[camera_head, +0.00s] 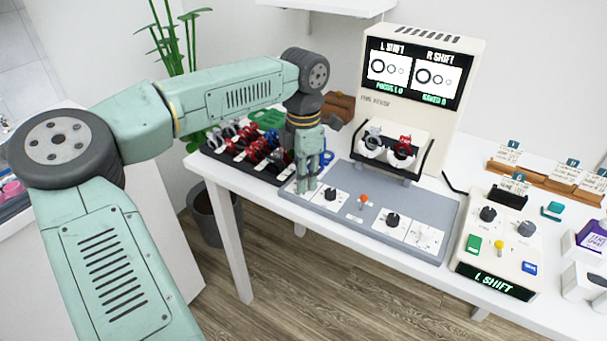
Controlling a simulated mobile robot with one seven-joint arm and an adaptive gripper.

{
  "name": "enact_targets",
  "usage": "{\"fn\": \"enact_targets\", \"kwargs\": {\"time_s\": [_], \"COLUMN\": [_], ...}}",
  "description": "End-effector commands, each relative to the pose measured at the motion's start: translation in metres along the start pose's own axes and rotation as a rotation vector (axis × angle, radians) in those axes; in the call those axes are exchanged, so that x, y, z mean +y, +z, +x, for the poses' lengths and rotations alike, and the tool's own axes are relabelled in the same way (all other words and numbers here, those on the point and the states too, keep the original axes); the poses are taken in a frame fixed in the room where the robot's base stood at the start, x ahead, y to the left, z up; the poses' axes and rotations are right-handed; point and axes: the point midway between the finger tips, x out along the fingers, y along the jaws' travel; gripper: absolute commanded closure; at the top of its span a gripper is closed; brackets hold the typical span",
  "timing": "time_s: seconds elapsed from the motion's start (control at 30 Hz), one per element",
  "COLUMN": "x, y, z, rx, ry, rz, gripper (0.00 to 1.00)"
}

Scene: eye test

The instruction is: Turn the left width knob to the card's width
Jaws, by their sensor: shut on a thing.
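My gripper (307,187) points straight down at the left end of the grey control panel (345,223). Its fingers are shut on a knob on the leftmost white plate (299,196); the fingers hide this knob and its pointer. Beside it to the right is a black knob (331,193) on a white plate. Further right are another black knob (392,219) and a pale knob (425,235). A small card (515,185) stands in a black holder on the cream box; its print is too small to read.
An orange-tipped lever (363,198) stands mid-panel. Behind is a cream machine (415,110) with a screen reading "L SHIFT" and "R SHIFT". A black tray (240,170) of coloured frames lies left of my gripper. The cream box (497,245) and a wooden card rack (545,180) are right.

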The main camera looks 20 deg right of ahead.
Motion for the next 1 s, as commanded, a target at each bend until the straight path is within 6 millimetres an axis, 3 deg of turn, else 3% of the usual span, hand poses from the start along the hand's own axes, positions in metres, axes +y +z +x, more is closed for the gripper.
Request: {"fn": "enact_targets", "kwargs": {"time_s": [1.0], "x": [-0.0004], "y": [0.0014], "z": [0.0001], "rx": [-0.003], "ry": [0.0], "rz": [0.958], "gripper": [1.0]}}
